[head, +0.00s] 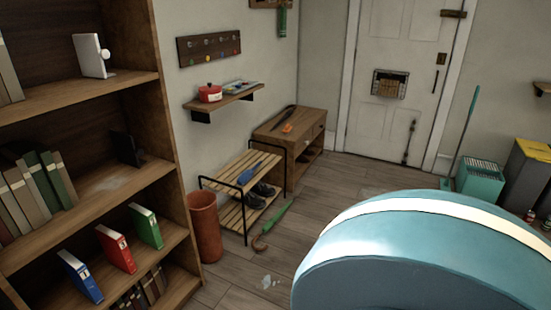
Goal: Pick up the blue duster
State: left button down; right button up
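A blue item (251,172), which looks like the duster, lies on the upper slats of a small wooden shoe rack (228,178) with black metal legs. It is small in the head view, so its exact shape is hard to make out. Neither of my grippers shows in this view, and nothing is seen touching the blue item.
A brown bookcase (168,130) stands close on the left, with a terracotta bin (205,226) beside the rack. A green umbrella (275,222) lies on the floor in front. A large teal rounded shape with a cream band (420,255) blocks the lower right.

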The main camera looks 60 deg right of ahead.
aim_at(243, 178)
jog(key=z, duration=1.65)
jog(key=u, duration=2.1)
jog(key=z, duration=2.1)
jog(key=i+l+z, duration=0.25)
jog(key=i, duration=0.2)
jog(key=i+l+z, duration=0.1)
jog(key=i+z, duration=0.15)
jog(key=i, duration=0.25)
